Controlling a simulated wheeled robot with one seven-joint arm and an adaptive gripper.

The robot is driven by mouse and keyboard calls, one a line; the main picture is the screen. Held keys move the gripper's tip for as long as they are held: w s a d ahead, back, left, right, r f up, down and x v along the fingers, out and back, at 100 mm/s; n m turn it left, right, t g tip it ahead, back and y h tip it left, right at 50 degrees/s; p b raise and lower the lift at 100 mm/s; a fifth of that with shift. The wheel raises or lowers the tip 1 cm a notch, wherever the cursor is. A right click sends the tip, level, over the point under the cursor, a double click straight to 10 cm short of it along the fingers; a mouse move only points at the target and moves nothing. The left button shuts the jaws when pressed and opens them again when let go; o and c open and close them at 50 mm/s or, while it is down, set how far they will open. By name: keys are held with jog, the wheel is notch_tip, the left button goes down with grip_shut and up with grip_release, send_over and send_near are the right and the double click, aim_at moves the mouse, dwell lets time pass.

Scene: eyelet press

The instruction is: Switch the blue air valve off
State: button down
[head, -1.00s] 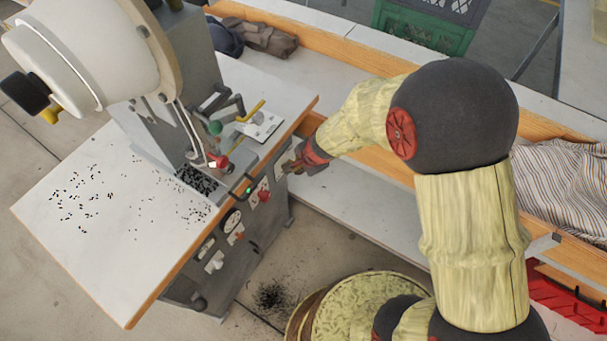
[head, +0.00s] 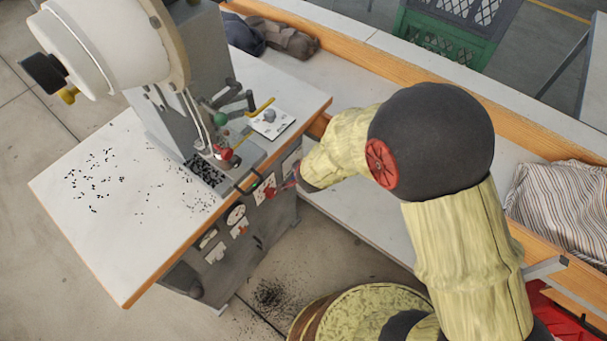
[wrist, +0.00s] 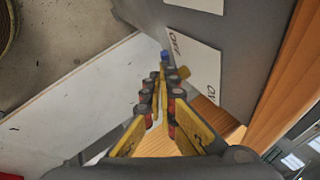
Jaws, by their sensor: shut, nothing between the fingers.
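The blue air valve shows in the wrist view as a small blue tip (wrist: 164,55) with a brass-coloured piece (wrist: 183,73) beside it. It lies in front of a white plate (wrist: 195,62) marked OFF near the blue tip and ON further right. My gripper (wrist: 159,78) is shut and empty, with its fingertips very close to the blue tip. I cannot tell whether they touch, and the fingers hide part of the valve. In the head view my gripper (head: 290,184) is at the right end of the press cabinet's front panel (head: 250,226); the valve cannot be made out there.
The eyelet press (head: 180,100) stands on a white table (head: 110,220) scattered with small black eyelets. A red-and-white switch (head: 264,188) and dials sit on the panel left of my gripper. A wood-edged bench (head: 400,215) lies behind my arm, with striped cloth (head: 560,205) on it.

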jog(key=shift+w+d+f+b, duration=0.45)
jog(key=shift+w+b, duration=0.05)
jog(key=shift+w, duration=0.05)
jog(key=shift+r, duration=0.1)
